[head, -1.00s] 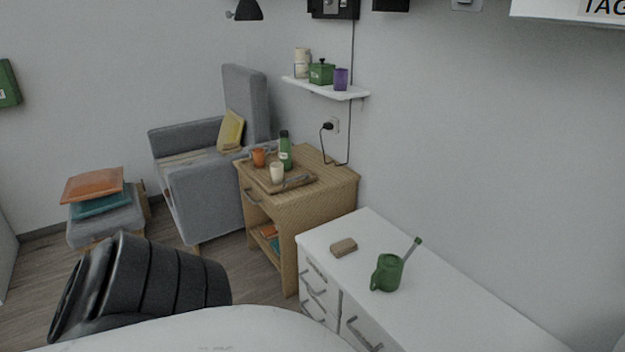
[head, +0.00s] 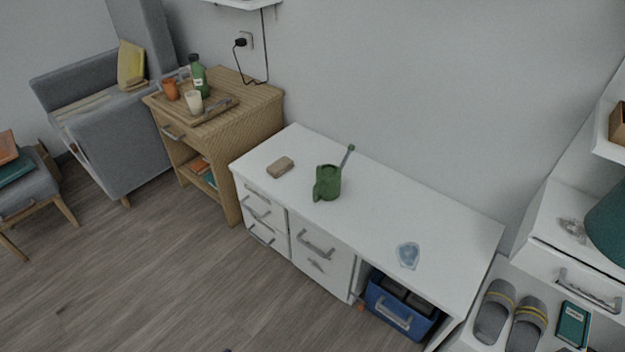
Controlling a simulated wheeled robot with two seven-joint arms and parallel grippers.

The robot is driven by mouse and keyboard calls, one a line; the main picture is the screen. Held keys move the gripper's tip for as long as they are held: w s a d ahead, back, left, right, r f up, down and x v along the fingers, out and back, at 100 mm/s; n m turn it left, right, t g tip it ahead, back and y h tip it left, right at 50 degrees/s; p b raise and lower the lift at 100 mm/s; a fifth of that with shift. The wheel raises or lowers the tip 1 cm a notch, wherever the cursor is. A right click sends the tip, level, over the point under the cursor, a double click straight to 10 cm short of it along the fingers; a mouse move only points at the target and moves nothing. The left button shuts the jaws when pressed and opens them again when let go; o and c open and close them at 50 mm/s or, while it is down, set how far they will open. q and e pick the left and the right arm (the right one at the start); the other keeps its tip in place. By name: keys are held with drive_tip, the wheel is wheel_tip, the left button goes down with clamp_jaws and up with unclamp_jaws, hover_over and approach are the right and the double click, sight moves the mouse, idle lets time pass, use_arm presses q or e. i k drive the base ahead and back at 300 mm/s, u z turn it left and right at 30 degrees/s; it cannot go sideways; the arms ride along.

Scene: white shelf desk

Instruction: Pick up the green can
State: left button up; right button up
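The green can (head: 327,183) looks like a small watering can, with a handle at its lower left and a thin spout rising to the upper right. It stands upright on top of the white shelf desk (head: 375,222), left of the desk's middle. Neither of my grippers shows in the head view, so I cannot see where they are relative to the can.
A brown block (head: 280,167) lies left of the can, and a clear bluish dish (head: 408,255) lies to its right. A blue crate (head: 400,307) sits in the desk's lower opening. A wooden side table (head: 245,108) stands left. The wooden floor (head: 150,275) in front is clear.

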sight(327, 186)
drive_tip(key=z, duration=0.45)
drive_tip(key=k, duration=0.55)
drive_tip(key=z, duration=0.45)
drive_tip(key=i, duration=1.45)
drive_tip(key=u, duration=0.45)
